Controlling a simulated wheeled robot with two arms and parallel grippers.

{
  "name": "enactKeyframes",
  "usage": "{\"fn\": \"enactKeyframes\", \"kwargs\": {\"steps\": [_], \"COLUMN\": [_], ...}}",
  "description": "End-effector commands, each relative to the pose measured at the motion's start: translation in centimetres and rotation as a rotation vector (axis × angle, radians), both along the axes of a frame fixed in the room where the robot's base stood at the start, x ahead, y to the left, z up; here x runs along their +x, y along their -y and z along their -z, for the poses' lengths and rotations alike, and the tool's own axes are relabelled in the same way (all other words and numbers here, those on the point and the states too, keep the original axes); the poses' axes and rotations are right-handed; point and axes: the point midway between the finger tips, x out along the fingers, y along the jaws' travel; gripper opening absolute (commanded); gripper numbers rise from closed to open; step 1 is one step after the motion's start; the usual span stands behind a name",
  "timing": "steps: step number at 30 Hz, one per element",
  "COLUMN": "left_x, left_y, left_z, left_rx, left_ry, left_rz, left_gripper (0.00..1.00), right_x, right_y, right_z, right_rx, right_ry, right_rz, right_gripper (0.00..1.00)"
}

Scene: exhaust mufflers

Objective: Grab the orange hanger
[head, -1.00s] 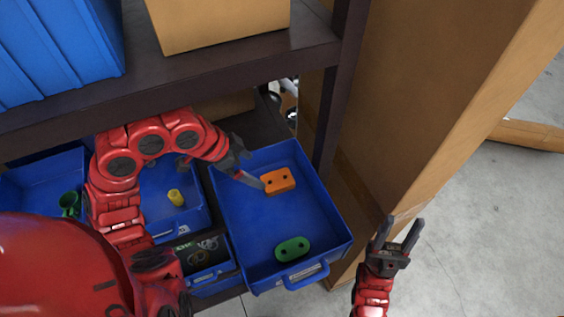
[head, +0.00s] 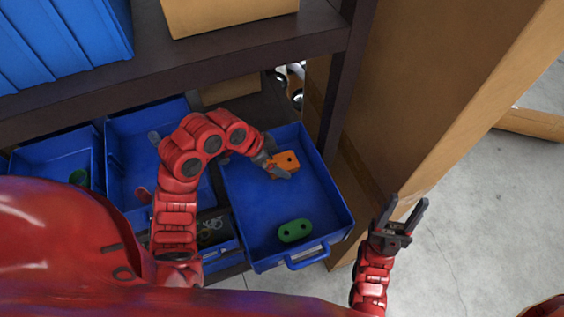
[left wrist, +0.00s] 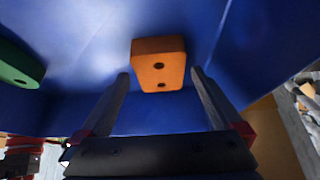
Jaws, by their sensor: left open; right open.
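The orange hanger (head: 287,160) is a small block with two dark holes, lying in the far part of a blue bin (head: 268,215). In the left wrist view the orange hanger (left wrist: 158,64) sits just beyond and between the fingertips. My left gripper (head: 276,170) is open at the near left side of the hanger, and its fingers partly cover it in the head view. The left wrist view shows my left gripper (left wrist: 160,76) with both fingers apart and nothing held. My right gripper (head: 405,210) is open and empty, outside the bin at the right.
A green hanger (head: 295,231) lies in the near part of the same bin and shows at the left wrist view's left edge (left wrist: 18,66). Other blue bins (head: 150,118) stand to the left. A dark shelf post (head: 345,100) and cardboard (head: 440,100) stand close at the right.

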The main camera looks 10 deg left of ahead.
Motion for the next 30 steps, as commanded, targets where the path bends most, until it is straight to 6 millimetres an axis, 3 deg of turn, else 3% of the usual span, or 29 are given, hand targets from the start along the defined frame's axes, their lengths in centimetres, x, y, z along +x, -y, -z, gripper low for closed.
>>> {"fn": "enactKeyframes", "kwargs": {"steps": [3,10,24,30], "left_x": [0.24,0.32,0.3,0.32], "left_y": [0.43,0.42,0.42,0.42], "left_z": [0.88,0.93,0.92,0.91], "left_rx": [0.001,0.002,0.002,0.002], "left_ry": [0.0,0.002,0.002,0.002], "left_rz": [0.001,0.001,0.001,0.001], "left_gripper": [1.0,1.0,0.16,0.16], "right_x": [0.01,0.0,0.01,0.0], "right_y": [0.0,0.0,0.0,0.0], "right_z": [0.14,0.12,0.13,0.12], "right_rx": [0.0,0.0,0.0,0.0], "right_ry": [0.0,0.0,0.0,0.0], "right_rz": [0.0,0.0,0.0,0.0], "right_gripper": [0.49,0.49,0.49,0.49]}}
